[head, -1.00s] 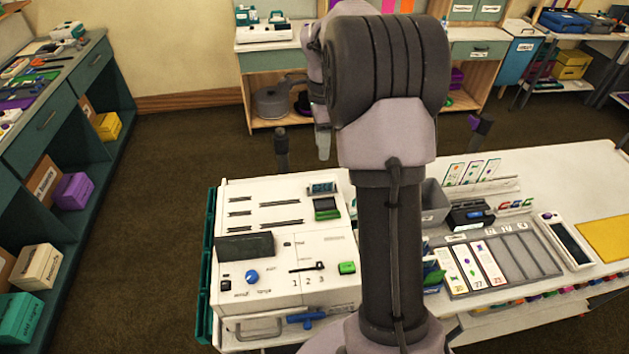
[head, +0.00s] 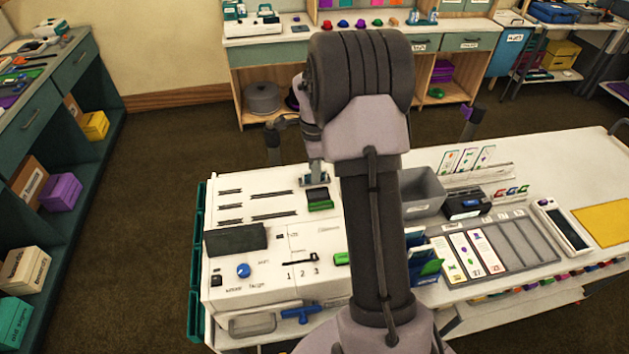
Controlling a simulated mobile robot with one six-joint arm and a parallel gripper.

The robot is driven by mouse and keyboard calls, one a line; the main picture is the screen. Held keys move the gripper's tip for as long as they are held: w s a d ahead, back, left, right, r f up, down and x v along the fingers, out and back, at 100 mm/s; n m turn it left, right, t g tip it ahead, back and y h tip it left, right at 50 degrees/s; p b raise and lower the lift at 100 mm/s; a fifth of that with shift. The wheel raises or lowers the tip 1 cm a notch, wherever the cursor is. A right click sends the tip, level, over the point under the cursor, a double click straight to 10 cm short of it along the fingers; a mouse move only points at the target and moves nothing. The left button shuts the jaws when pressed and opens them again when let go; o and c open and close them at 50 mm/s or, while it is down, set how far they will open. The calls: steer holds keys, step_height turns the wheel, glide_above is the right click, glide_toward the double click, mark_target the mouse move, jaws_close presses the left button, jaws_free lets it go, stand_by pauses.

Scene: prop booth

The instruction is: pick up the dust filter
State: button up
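The white machine (head: 250,280) stands at the left end of the white table, with slots, a blue knob and a dark panel. A small dark piece with a bluish top (head: 314,181) sits at its upper right; it may be the dust filter, but I cannot be sure. A dark, green-fronted piece (head: 320,199) lies just in front of it. My gripper (head: 314,178) points down at the small bluish piece, very close to it or touching it. The fingers are too small and partly hidden to tell whether they are open or shut. My arm hides the machine's right edge.
A grey bin (head: 423,192), a dark stamp-like box (head: 467,206), a card tray (head: 515,250) and a yellow mat (head: 606,228) stand right of my arm. A blue handle (head: 301,314) sticks out at the machine's front. Shelving stands left and behind.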

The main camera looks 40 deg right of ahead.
jaws_close()
step_height(320, 180, up, 10)
steer(key=shift+r+p, duration=0.1)
steer(key=shift+p, duration=1)
